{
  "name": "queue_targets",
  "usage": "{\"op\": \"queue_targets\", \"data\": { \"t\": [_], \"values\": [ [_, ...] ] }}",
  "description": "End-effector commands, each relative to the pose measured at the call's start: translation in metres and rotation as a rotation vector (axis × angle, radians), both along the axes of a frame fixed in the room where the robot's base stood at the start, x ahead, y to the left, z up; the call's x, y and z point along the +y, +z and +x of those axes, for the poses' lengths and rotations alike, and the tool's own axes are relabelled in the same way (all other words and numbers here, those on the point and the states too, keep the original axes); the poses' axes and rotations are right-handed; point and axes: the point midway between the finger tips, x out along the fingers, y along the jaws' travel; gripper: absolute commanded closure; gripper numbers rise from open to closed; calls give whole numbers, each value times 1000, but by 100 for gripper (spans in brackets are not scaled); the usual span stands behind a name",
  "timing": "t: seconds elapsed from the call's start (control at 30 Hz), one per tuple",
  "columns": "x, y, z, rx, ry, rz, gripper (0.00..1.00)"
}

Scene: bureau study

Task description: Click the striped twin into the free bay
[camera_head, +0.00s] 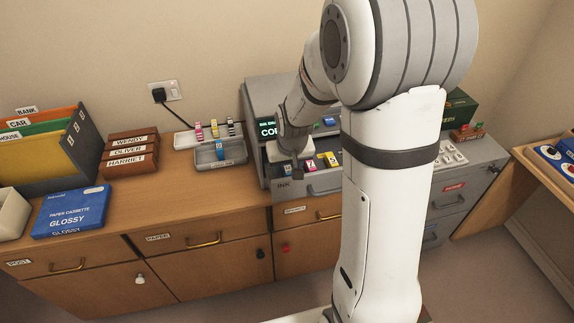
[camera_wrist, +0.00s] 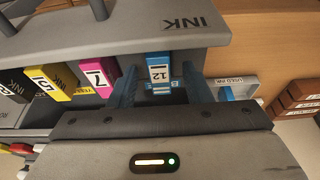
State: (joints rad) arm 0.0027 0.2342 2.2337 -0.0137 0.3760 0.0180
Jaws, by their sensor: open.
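A blue cartridge with a white label marked 12 and dark bands (camera_wrist: 160,75) stands in the end bay of the ink drawer (camera_wrist: 140,42), next to the magenta cartridge marked 7 (camera_wrist: 97,76). My gripper (camera_wrist: 160,92) is open, with one finger on each side of the blue cartridge; whether they touch it is unclear. In the head view my gripper (camera_head: 284,157) is at the left end of the drawer, and only a little blue shows below it. A yellow cartridge marked 5 (camera_head: 328,159) stands farther along. I cannot tell whether the cartridge is fully seated.
A grey tray (camera_head: 208,162) left of the printer holds another blue cartridge (camera_head: 221,150); its label reads USED INK in the wrist view. A white tray (camera_head: 187,140) behind it holds several banded cartridges. Brown boxes (camera_head: 131,153) and a blue paper cassette (camera_head: 72,212) stand farther left.

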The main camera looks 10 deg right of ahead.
Motion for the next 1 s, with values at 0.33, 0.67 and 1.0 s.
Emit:
{"op": "queue_targets", "data": {
  "t": [0.33,0.67,1.0],
  "values": [
    [0,41,-11,-6,0,0,55],
    [0,73,-22,-1,0,0,55],
    [0,74,-23,0,0,0,55]
  ]
}}
